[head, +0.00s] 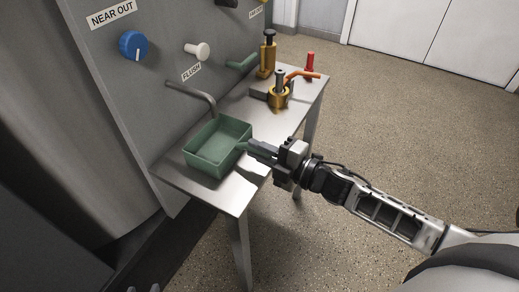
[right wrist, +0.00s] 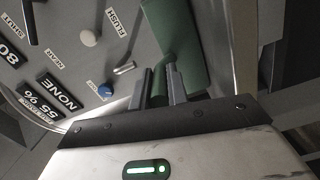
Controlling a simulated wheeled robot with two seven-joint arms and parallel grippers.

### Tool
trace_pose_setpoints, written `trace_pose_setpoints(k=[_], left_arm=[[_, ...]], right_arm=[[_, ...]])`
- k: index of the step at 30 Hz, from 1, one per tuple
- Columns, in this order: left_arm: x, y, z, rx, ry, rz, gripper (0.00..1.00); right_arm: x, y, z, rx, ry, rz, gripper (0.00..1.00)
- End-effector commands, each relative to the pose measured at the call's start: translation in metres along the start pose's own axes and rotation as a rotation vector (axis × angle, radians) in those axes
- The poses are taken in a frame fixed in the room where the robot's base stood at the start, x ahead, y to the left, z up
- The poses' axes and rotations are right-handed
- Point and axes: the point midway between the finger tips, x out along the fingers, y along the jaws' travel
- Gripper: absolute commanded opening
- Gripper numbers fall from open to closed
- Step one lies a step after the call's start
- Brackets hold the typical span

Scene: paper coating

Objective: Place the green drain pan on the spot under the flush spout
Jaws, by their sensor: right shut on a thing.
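The green drain pan (head: 212,165) is near the front end of the metal table in the head view, its open side up. It appears level, and I cannot tell whether it rests on the table. The flush spout (head: 197,93) bends down from the panel, its tip just above the pan's back edge in the picture. My right gripper (head: 249,147) is shut on the pan's handle. The right wrist view shows the pan (right wrist: 178,40) and its handle (right wrist: 159,83) between the fingers. Only the fingertips of my left gripper (head: 142,288) show at the bottom edge, apart and empty.
The panel carries a blue knob (head: 133,45) and a white flush knob (head: 197,50). Brass fittings (head: 279,94), an orange lever (head: 302,74) and a red-topped part (head: 310,61) stand at the table's far end. The table (head: 271,131) is bare between pan and fittings.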

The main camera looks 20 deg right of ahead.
Motion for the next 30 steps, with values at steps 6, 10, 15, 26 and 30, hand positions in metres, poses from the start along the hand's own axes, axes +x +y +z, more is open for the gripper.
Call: trace_pose_setpoints(k=[6,10,15,26,30], left_arm=[[0.001,-0.001,-0.002,0.002,0.006,0.0,0.36],[0.001,-0.001,-0.003,0.001,0.007,0.0,0.36],[0.001,-0.001,-0.004,0.001,0.01,0.001,0.36],[0.001,0.0,-0.004,0.002,0.011,0.001,0.36],[0.003,0.0,-0.001,0.001,0.009,0.001,0.36]], right_arm=[[0.0,0.001,0.0,0.0,0.002,0.004,0.0],[0.0,-0.002,0.001,0.0,0.0,0.0,0.3],[0.0,-0.002,0.001,0.0,0.0,0.0,0.38],[-0.02,-0.002,0.0,0.003,-0.002,-0.003,0.38],[-0.049,-0.003,0.0,0.003,-0.002,-0.004,0.38]])
